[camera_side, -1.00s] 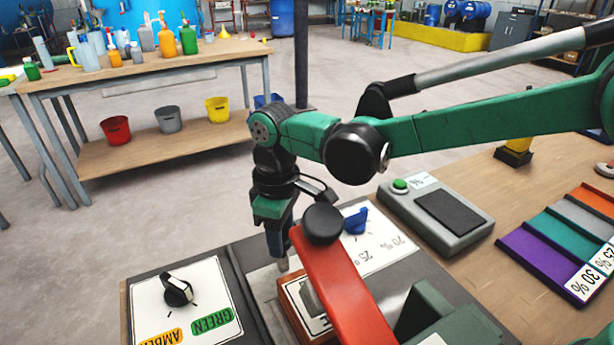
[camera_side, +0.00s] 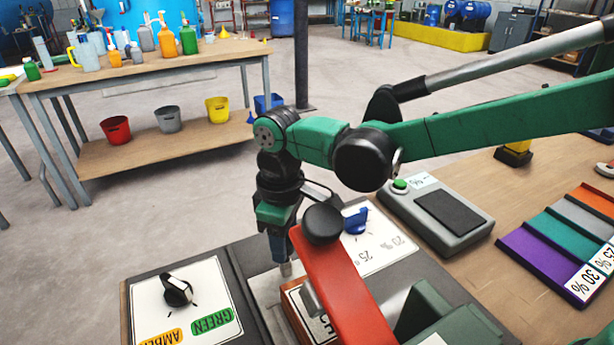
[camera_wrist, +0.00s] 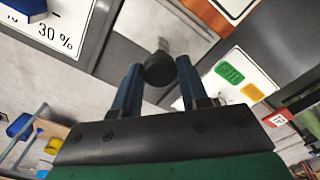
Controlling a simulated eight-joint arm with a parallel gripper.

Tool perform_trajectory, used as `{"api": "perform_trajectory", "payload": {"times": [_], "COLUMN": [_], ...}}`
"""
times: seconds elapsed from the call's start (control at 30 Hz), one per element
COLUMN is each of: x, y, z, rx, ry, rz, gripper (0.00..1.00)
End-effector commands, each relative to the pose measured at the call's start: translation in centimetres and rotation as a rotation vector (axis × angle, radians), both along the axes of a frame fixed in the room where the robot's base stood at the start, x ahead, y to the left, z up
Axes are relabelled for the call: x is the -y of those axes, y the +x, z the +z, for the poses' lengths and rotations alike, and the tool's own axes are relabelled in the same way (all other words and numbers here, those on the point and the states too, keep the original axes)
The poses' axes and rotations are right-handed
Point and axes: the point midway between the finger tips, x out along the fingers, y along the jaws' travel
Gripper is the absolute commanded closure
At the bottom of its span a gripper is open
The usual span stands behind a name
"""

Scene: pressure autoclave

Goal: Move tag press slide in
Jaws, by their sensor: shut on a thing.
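My gripper (camera_side: 286,268) points down beside the tag press (camera_side: 297,310). The press has an orange-brown base with a white label and a long red lever (camera_side: 338,275) with a black knob on its end. In the wrist view my gripper (camera_wrist: 157,85) is shut on a round black knob (camera_wrist: 158,68), with one blue finger on each side. A grey metal plate, seemingly the slide (camera_wrist: 158,22), lies beyond the knob. The orange press edge (camera_wrist: 222,14) shows at the top. In the side view the lever and my fingers hide the knob and part of the press.
A panel with a black dial (camera_side: 177,290) and GREEN and AMBER labels lies left of the press. A blue dial (camera_side: 356,221) with percent marks sits behind it. A grey box with a green button (camera_side: 400,184) and a colored rack (camera_side: 560,240) stand right.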

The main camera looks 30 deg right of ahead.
Motion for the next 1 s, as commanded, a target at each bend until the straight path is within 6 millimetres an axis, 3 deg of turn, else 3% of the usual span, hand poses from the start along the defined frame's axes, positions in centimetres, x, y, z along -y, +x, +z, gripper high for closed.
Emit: {"api": "perform_trajectory", "payload": {"times": [0.07, 0.1, 0.2, 0.57, 1.0], "x": [-0.1, -0.1, -0.1, -0.1, -0.1], "y": [-0.5, -0.5, -0.5, -0.3, -0.4], "z": [0.0, 0.0, 0.0, 0.4, 5.4], "rx": [-0.02, -0.02, -0.018, -0.014, -0.016], "ry": [-0.001, -0.001, -0.001, -0.001, -0.001], "rz": [0.004, 0.005, 0.005, 0.003, 0.004], "gripper": [1.0, 0.56, 0.3, 0.3, 0.3]}}
